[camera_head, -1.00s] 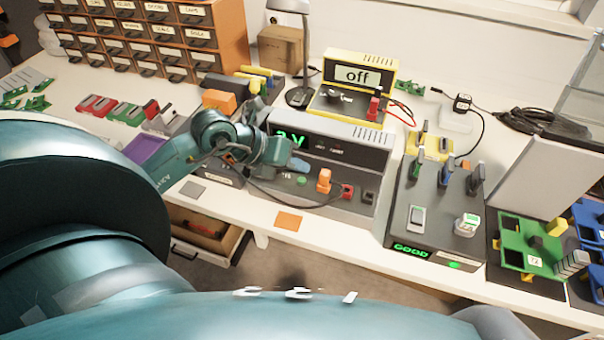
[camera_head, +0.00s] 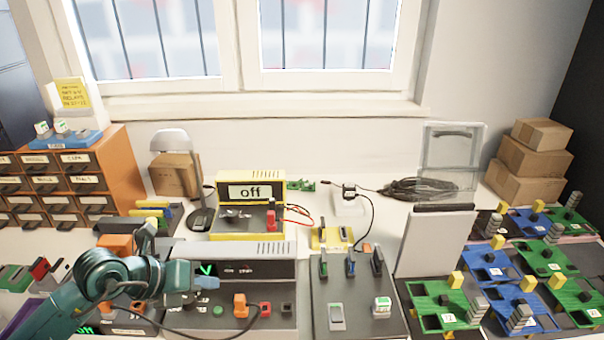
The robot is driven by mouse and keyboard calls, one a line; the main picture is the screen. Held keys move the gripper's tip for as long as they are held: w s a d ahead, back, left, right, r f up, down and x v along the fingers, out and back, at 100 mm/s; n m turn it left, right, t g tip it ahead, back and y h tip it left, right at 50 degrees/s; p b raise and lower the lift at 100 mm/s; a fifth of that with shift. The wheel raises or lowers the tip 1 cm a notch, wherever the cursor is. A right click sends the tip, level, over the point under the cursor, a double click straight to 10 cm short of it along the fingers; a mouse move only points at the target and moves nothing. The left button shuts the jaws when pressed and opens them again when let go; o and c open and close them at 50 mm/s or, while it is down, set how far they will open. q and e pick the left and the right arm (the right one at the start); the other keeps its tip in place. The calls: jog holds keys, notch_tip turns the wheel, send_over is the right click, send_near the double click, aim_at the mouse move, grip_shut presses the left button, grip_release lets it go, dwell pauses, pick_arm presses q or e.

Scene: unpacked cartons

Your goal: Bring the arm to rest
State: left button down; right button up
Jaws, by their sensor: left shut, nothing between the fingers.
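My left arm comes in from the lower left, teal, bent at its wrist. My left gripper (camera_head: 205,283) is shut and empty. It points right, in front of the grey power supply (camera_head: 255,268) with a green display, whose left part it hides. I cannot tell whether the fingertips touch the unit. My right gripper is not in view.
A yellow meter (camera_head: 250,195) reading "off" stands behind the power supply. A dark test unit (camera_head: 350,305) is to its right. Green and blue boards (camera_head: 440,305) fill the right side. An orange drawer cabinet (camera_head: 110,165), lamp (camera_head: 172,142) and cartons (camera_head: 535,160) stand farther back.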

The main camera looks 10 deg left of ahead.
pick_arm(q)
jog(key=s+d+r+n+t+h+p, duration=0.3)
jog(key=d+r+n+t+h, duration=0.3)
jog(key=d+n, duration=0.55)
jog(key=s+f+n+g+y, duration=0.1)
jog(key=s+f+n+y, duration=0.1)
jog(key=f+n, duration=0.3)
jog(key=s+f+n+g+y+p, duration=0.1)
jog(key=s+f+n+y, duration=0.2)
jog(key=f+n, duration=0.3)
jog(key=s+d+f+n+g+y, duration=0.1)
jog(key=s+f+n+y, duration=0.1)
jog(key=s+f+n, duration=0.2)
notch_tip(320, 180, down, 2)
jog(key=n, duration=0.4)
jog(key=shift+y+p, duration=0.3)
jog(key=shift+y, duration=0.1)
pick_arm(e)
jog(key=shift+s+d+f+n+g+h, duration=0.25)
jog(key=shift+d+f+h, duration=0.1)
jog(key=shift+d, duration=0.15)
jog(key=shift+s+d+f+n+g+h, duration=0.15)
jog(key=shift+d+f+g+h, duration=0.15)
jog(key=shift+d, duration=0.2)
pick_arm(q)
jog(key=shift+n, duration=0.25)
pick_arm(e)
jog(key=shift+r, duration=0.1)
